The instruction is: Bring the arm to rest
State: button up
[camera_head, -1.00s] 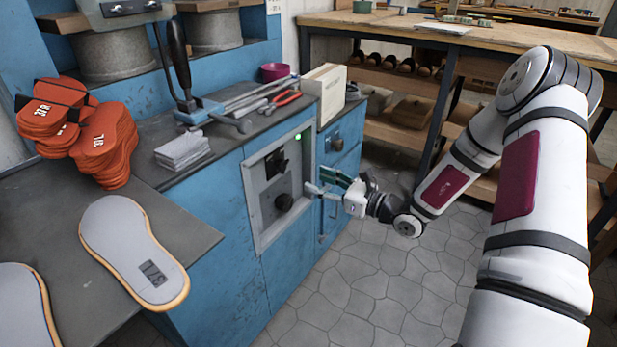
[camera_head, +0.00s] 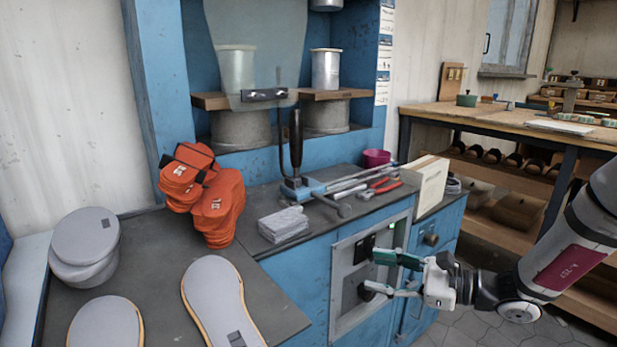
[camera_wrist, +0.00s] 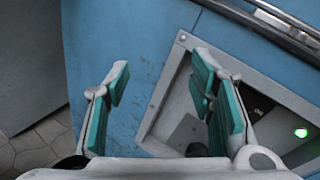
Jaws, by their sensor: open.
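My gripper (camera_head: 388,274) is open and empty, with green pads on its fingers. In the head view it is in front of the control panel (camera_head: 344,318) on the blue machine's front, at the lower right. In the wrist view, my gripper (camera_wrist: 157,105) has its fingers spread wide, one in front of the blue cabinet face and the other in front of the panel. The panel has a lit green light (camera_wrist: 301,133). A dark knob (camera_head: 366,291) is partly hidden behind my gripper's lower finger. I cannot tell whether a finger touches the panel.
The blue machine's worktop (camera_head: 345,207) carries tools, a pink bowl (camera_head: 376,157) and grey sheets (camera_head: 283,224). A wooden workbench (camera_head: 500,116) stands at the back right. Tiled floor shows below my arm.

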jog(key=s+a+r+n+g+h, duration=0.4)
jog(key=s+n, duration=0.3)
jog(key=s, duration=0.4)
jog(key=s+a+r+n+g+h, duration=0.1)
jog(key=s+a+r+n+g, duration=0.4)
jog(key=s, duration=0.6)
jog(key=s+d+n+t+h, duration=0.2)
jog(key=s+d+n+h, duration=0.6)
jog(key=s+d+h, duration=0.5)
notch_tip(320, 180, up, 30)
jog(key=s+t+y+p, duration=0.2)
jog(key=t+y+p, duration=0.1)
jog(key=p, duration=2.5)
jog(key=shift+a+f, duration=0.15)
jog(key=shift+a, duration=0.05)
